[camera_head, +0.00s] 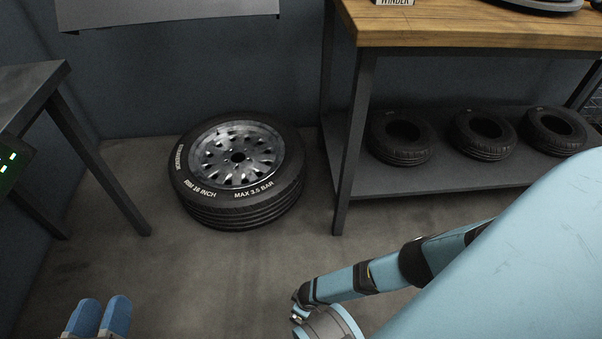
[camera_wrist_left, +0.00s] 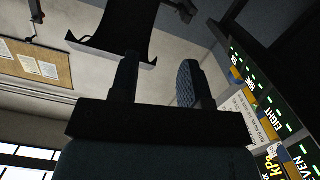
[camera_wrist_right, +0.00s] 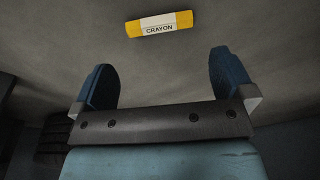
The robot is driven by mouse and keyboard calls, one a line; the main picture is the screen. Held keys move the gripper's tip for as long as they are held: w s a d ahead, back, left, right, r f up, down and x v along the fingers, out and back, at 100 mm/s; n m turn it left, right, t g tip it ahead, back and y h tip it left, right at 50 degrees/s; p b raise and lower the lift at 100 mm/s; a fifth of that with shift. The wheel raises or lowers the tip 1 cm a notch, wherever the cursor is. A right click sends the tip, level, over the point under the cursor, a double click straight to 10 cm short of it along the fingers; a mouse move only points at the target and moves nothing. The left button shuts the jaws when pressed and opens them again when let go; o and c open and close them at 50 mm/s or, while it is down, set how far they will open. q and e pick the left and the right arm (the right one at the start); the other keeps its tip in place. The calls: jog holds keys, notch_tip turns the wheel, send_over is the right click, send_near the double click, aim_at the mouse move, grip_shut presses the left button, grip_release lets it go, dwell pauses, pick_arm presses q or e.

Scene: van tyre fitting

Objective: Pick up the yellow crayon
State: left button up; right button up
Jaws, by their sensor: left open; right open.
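The yellow crayon (camera_wrist_right: 164,24), with a white label reading CRAYON, lies on the grey concrete-like floor in the right wrist view. It is beyond my right gripper (camera_wrist_right: 161,66), near the top of the picture, roughly centred between the fingers and apart from them. That gripper is open and empty, its two blue fingers wide apart. The crayon does not show in the head view. My left gripper (camera_head: 100,318) is at the bottom left of the head view, and its fingers also show in the left wrist view (camera_wrist_left: 158,68). It is open and empty.
A tyre on a silver rim (camera_head: 238,165) lies on the floor. A wooden-topped workbench (camera_head: 460,25) with smaller tyres (camera_head: 398,138) on its lower shelf stands at right. A dark table (camera_head: 30,90) stands at left. The floor in front of the big tyre is clear.

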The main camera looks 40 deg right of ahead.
notch_tip(320, 180, down, 2)
jog(key=shift+w+f+b, duration=0.15)
jog(key=shift+f+b, duration=0.05)
jog(key=shift+b, duration=0.35)
notch_tip(320, 180, down, 4)
jog(key=b, duration=0.3)
jog(key=shift+f+b, duration=0.2)
jog(key=shift+b, duration=0.2)
jog(key=shift+w+a+f+b, duration=0.1)
jog(key=shift+f+b, duration=0.2)
jog(key=shift+f, duration=0.05)
pick_arm(q)
jog(key=w+m, duration=0.1)
jog(key=w+a+m+t, duration=0.1)
jog(key=w+a+m+t+h, duration=0.1)
jog(key=m, duration=0.1)
jog(key=shift+r, duration=0.35)
pick_arm(e)
jog(key=shift+c, duration=0.2)
jog(key=c, duration=0.7)
jog(key=shift+o, duration=0.2)
jog(key=shift+r, duration=0.1)
